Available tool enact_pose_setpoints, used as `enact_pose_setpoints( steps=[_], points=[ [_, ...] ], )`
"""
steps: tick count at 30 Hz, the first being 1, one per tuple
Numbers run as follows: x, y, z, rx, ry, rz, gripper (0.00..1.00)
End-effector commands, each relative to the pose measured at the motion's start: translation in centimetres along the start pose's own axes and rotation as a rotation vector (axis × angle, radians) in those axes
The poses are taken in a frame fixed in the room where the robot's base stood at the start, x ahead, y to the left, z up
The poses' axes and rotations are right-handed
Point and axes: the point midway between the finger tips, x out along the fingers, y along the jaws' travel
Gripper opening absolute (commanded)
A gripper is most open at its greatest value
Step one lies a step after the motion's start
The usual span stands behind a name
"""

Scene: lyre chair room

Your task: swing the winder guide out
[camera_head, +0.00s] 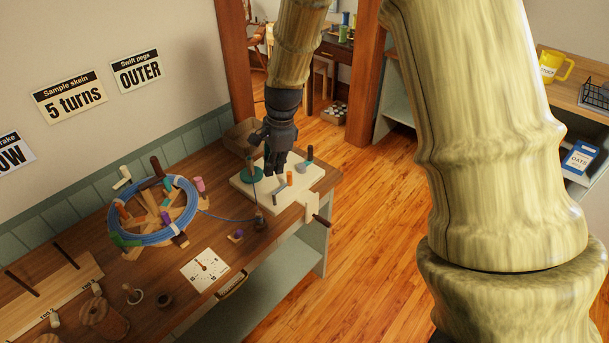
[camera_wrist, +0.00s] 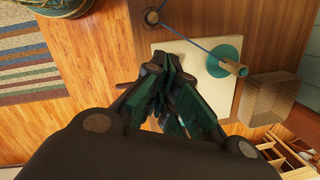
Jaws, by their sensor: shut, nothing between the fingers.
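The winder is a cream board (camera_head: 255,196) at the right end of the wooden bench, with a green disc (camera_head: 243,176) on its left part. In the wrist view the board (camera_wrist: 220,88) carries the green disc (camera_wrist: 224,62) with a tan cone on it. A blue yarn reaches the disc side. My gripper (camera_head: 272,172) is above the board, fingers together and empty, pointing down; it also shows in the wrist view (camera_wrist: 168,62). My gripper hides part of the board, and I cannot clearly pick out the guide.
A wooden swift (camera_head: 143,222) with a blue skein stands left on the bench. A dark yarn post (camera_head: 260,222) and a small purple-topped peg (camera_head: 236,236) are in front of the winder. A dark-handled crank (camera_head: 319,220) juts past the bench edge.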

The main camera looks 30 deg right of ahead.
Motion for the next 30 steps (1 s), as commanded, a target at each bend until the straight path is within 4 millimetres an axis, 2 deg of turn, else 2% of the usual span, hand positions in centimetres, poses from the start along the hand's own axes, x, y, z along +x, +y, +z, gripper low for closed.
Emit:
enact_pose_setpoints(
  steps=[15, 30],
  points=[
    [-2.6, -0.5, -6.3, 0.148, -0.152, -0.066, 0.0],
    [-3.4, 0.2, -12.0, 0.286, -0.297, -0.122, 0.0]
  ],
)
